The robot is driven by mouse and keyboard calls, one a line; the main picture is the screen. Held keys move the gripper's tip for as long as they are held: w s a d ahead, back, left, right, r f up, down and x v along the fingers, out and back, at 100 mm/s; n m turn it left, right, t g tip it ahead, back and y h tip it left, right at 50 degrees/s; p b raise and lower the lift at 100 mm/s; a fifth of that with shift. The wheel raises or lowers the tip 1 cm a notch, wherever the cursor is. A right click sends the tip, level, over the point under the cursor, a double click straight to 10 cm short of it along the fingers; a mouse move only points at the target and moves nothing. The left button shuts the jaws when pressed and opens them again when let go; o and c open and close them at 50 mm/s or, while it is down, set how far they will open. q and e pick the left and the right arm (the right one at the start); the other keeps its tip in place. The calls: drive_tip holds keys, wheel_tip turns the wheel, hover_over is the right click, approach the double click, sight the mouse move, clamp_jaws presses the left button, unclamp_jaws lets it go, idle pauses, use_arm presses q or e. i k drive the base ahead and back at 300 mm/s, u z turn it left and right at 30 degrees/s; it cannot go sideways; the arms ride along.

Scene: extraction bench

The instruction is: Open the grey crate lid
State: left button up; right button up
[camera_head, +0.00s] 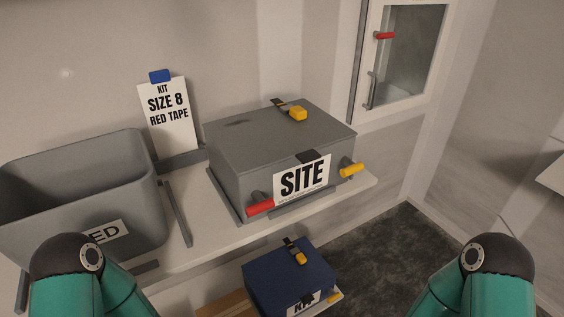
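A yellow block (298,114) with a dark strap sits near the lid's back edge. A red handle (260,208) sticks out at the front left and a yellow handle (352,170) at the front right. My two arms show at the lower left and lower right corners, apart from the crate. Both grippers are out of view.
An open grey bin (150,205) labelled "...ED" stands left of the crate. A blue box (275,275) sits lower, in front. A glass-doored cabinet (412,50) is at the back right. Dark floor (400,250) is clear at right.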

sight(249, 142)
drive_tip(key=k, duration=1)
drive_tip(key=u, duration=0.15)
drive_tip(key=i, duration=0.45)
drive_tip(key=u, duration=0.15)
